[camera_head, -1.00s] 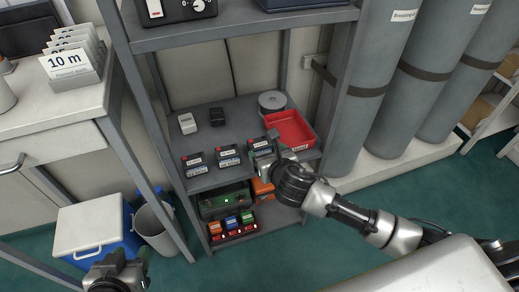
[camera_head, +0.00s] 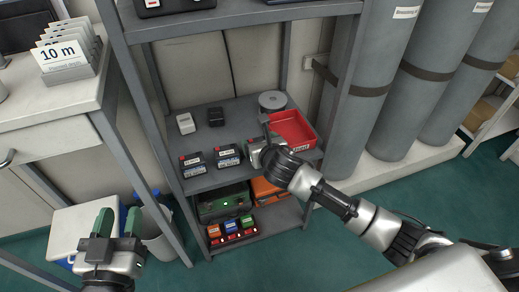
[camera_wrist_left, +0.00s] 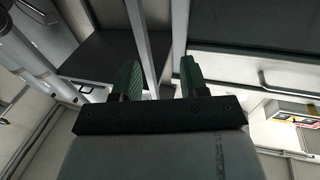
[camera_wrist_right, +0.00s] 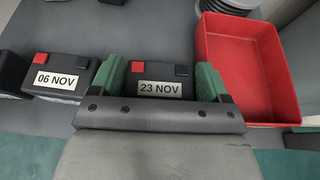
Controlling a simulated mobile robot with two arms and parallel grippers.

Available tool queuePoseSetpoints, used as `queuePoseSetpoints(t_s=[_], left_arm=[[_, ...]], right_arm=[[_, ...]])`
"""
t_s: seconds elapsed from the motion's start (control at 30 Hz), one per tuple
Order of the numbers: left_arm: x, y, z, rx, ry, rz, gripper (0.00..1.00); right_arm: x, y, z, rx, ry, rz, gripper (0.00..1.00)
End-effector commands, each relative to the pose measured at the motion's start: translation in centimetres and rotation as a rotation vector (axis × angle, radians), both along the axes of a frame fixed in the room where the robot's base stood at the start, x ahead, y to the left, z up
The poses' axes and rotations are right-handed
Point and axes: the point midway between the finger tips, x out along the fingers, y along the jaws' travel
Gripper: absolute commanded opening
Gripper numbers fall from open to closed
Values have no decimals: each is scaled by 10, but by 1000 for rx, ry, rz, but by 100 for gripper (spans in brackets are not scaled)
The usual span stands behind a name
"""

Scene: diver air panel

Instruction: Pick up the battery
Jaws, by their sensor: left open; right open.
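Dark batteries with white date labels stand in a row on the middle shelf (camera_head: 215,178). The "06 NOV" battery (camera_wrist_right: 62,75) is left of the "23 NOV" battery (camera_wrist_right: 160,72) in the right wrist view; both have red and black terminals on top. My right gripper (camera_head: 262,150) is open, with one finger on each side of the "23 NOV" battery; I cannot tell whether they touch it. In the head view this gripper hides most of that battery, while two others (camera_head: 193,165) (camera_head: 228,156) show to its left. My left gripper (camera_head: 118,225) is open and empty, away from the shelf.
A red tray (camera_wrist_right: 240,65) stands just right of the "23 NOV" battery. Two small boxes (camera_head: 186,123) (camera_head: 216,117) and grey discs (camera_head: 272,100) sit behind. Shelf posts and grey cylinders (camera_head: 375,80) flank the space. A lower shelf holds a green case (camera_head: 222,203) and coloured packs.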

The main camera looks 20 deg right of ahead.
Motion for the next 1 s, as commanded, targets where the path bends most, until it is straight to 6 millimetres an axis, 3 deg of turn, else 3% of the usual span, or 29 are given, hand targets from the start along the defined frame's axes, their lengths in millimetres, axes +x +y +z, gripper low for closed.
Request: queuePoseSetpoints(t_s=[0.23, 0.5, 0.87, 1.0], left_arm=[[0, 0, 1, -1, -6, 0, 44], [0, 0, 1, -1, -5, 0, 44], [0, 0, 1, 2, 8, 0, 44], [-1, 2, -9, 20, 81, 5, 44]], right_arm=[[0, 0, 0, 0, 0, 0, 75], [0, 0, 0, 0, 0, 0, 34], [1, 0, 4, 0, -3, 0, 34], [1, 0, 9, 0, -4, 0, 34]])
